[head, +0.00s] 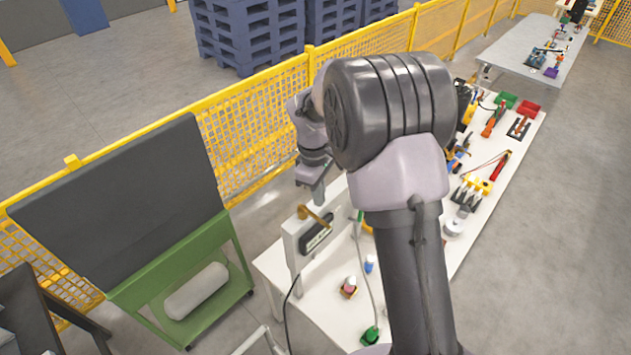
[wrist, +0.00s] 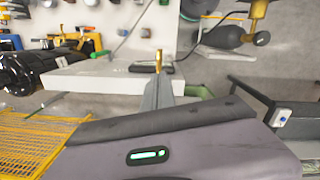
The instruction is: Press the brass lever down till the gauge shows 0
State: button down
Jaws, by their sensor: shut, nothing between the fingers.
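The brass lever (head: 313,217) sticks out from the top of a white upright panel (head: 292,246) at the near end of the long table. A dark gauge display (head: 316,237) is set in the panel below it; its reading is too small to tell. My gripper (head: 319,199) is shut and empty, just above the lever. In the wrist view the shut fingers (wrist: 158,82) point at the lever (wrist: 158,61), which shows just past their tips. I cannot tell whether they touch. The fingers and panel hide part of the gauge (wrist: 140,68).
A yellow mesh fence (head: 259,110) runs behind. My arm hides the table's middle.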

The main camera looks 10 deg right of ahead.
jog(key=shift+w+f+n, duration=0.1)
jog(key=shift+f+n, duration=0.15)
jog(key=shift+n, duration=0.05)
jog(key=shift+f, duration=0.1)
